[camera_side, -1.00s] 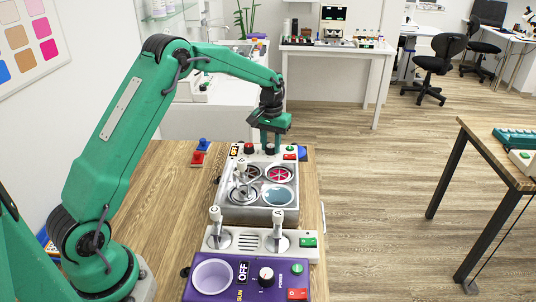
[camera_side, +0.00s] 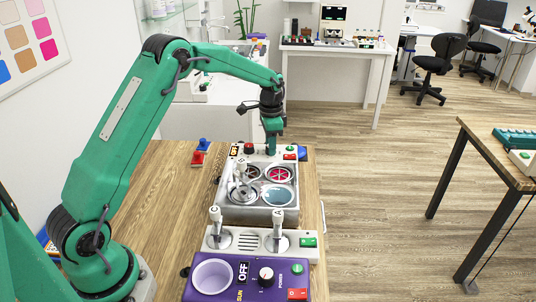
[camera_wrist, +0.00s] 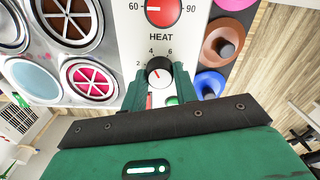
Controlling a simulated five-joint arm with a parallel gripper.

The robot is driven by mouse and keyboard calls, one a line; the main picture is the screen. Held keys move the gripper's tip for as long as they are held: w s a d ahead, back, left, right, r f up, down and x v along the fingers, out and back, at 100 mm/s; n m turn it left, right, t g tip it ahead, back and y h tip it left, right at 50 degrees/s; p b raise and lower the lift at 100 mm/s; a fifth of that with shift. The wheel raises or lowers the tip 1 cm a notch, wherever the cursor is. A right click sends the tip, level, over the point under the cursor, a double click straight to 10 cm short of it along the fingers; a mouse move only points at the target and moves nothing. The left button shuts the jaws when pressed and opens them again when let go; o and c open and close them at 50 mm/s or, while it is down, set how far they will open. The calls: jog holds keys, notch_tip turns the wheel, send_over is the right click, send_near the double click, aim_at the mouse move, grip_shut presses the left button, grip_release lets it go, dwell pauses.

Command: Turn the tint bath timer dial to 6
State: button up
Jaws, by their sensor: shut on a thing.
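The tint bath (camera_side: 231,213) is a metal box with several round wells, on the wooden table in the side view. Its white control panel shows in the wrist view (camera_wrist: 186,45). The timer dial (camera_wrist: 158,73) is a black knob with a white face and a red pointer line. Marks 2, 4 and 6 run around it. The pointer appears to lean up-left, toward the 2 to 4 side; its exact reading is unclear. My gripper (camera_wrist: 158,78) is shut on the dial, one finger on each side. In the side view my gripper (camera_side: 271,147) comes down from above and hides the dial.
A red heat knob (camera_wrist: 163,10), marked 60 and 90, sits beside the dial. A green button (camera_side: 290,147) and a red switch (camera_side: 290,156) are close by. A purple unit (camera_side: 235,292) and a white panel with two levers (camera_side: 246,249) stand in front.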

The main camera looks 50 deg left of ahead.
jog(key=m, duration=0.5)
jog(key=shift+r+m, duration=0.1)
jog(key=shift+m, duration=0.2)
jog(key=m, duration=0.5)
jog(key=shift+m, duration=0.3)
jog(key=o, duration=1)
notch_tip(320, 180, up, 7)
jog(key=shift+r, duration=0.4)
